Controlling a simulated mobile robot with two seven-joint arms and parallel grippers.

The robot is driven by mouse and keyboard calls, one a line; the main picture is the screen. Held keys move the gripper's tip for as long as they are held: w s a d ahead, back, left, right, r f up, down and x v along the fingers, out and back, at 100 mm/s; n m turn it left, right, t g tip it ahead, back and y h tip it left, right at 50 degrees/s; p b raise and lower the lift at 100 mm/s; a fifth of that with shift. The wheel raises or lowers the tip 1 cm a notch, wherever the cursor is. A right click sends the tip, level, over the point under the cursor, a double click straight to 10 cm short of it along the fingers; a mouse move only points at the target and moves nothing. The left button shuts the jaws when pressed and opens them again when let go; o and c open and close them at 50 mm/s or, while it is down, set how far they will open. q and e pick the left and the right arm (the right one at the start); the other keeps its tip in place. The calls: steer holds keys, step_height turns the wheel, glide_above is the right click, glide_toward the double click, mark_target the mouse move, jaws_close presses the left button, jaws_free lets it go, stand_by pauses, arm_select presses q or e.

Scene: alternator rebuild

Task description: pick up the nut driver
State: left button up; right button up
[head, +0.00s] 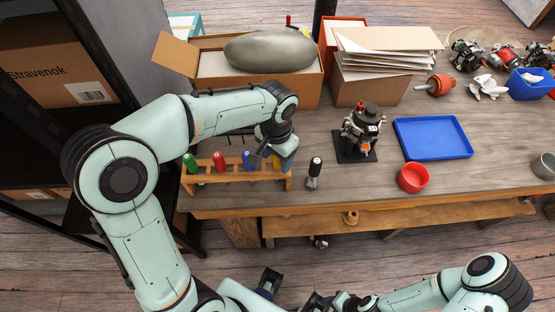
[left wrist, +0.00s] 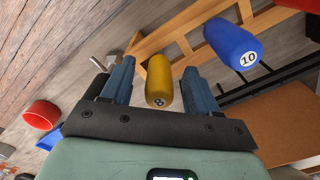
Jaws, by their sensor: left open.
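A wooden rack (head: 235,180) at the table's front left holds upright tools with green (head: 191,163), red (head: 219,161), blue (head: 247,160) and yellow handles. My left gripper (head: 276,158) is over the rack's right end, pointing down, and mostly covers the yellow handle. The blue handle (left wrist: 232,44), marked 10, is beside the right finger. My right gripper (head: 318,301) is low at the bottom edge, partly cut off.
A black-handled tool (head: 314,172) stands just right of the rack. A small machine on a black base (head: 355,150), a red bowl (head: 413,178) and a blue tray (head: 432,139) are farther right. An open cardboard box (head: 306,93) stands behind the left arm.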

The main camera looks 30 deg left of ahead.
arm_select(q)
jaws_close()
steer(key=shift+r, duration=0.15)
step_height(320, 180, up, 20)
steer(key=p, duration=0.3)
steer(key=shift+p, duration=0.35)
arm_select(e)
steer(key=r, duration=0.1)
steer(key=w+r, duration=0.1)
steer(key=r, duration=0.1)
steer(key=w+r, duration=0.1)
steer(key=shift+w+r, duration=0.1)
steer(key=shift+r, duration=0.05)
arm_select(q)
steer(key=c, duration=0.9)
jaws_free()
steer(key=shift+c, duration=1)
